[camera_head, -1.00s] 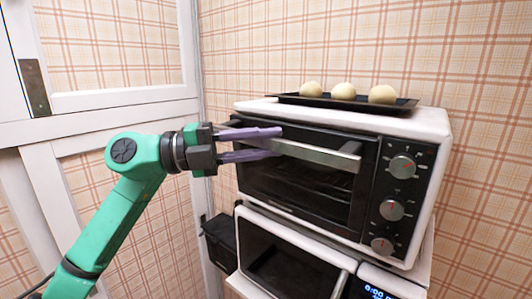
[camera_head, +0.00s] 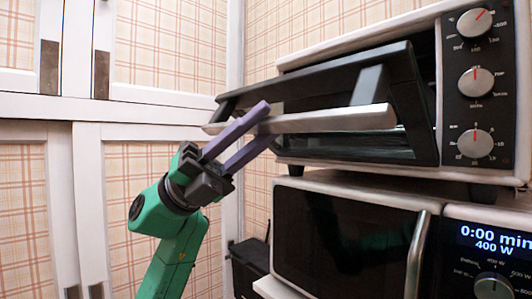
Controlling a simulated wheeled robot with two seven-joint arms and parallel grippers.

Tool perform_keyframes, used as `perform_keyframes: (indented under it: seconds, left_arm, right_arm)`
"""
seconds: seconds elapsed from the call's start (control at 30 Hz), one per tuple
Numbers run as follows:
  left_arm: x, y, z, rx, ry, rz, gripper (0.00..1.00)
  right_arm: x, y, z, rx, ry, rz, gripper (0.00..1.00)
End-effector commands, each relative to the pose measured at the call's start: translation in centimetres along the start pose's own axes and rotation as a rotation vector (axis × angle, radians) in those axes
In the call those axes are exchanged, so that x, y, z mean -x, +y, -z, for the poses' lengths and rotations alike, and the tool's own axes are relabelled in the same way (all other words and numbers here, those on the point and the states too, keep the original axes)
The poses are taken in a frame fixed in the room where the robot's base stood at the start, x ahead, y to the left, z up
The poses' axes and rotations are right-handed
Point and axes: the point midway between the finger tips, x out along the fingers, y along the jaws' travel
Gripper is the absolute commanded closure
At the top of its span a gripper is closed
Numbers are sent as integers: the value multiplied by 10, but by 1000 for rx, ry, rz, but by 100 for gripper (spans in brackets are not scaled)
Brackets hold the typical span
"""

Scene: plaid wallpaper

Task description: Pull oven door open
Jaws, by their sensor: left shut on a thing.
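The toaster oven (camera_head: 455,172) stands on top of a microwave at the right. Its dark door (camera_head: 415,105) is partly open, with the top edge tilted out from the body. A silver bar handle (camera_head: 335,120) runs across the door front. My left gripper (camera_head: 258,128) comes from the lower left, with its two purple fingers around the left part of the handle, one above and one below. It is shut on the handle. The oven's inside is mostly hidden behind the door. My right gripper is not in view.
The microwave (camera_head: 340,235) below has an upright silver handle (camera_head: 418,254) and a lit display. A dark box (camera_head: 248,268) stands left of it. White-framed plaid cupboard doors (camera_head: 150,130) fill the left. Free space lies between them and the oven.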

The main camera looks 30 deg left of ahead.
Motion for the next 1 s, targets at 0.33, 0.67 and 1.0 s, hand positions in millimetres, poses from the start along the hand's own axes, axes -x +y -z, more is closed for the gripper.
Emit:
perform_keyframes:
  seconds: [0.33,0.67,1.0]
  left_arm:
    - [38,30,40,-158,6,159,100]
    - [50,48,54,-155,8,155,100]
    - [52,52,55,-153,8,154,100]
  right_arm:
    - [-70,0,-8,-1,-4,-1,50]
    - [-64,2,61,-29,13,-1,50]
    - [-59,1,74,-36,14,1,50]
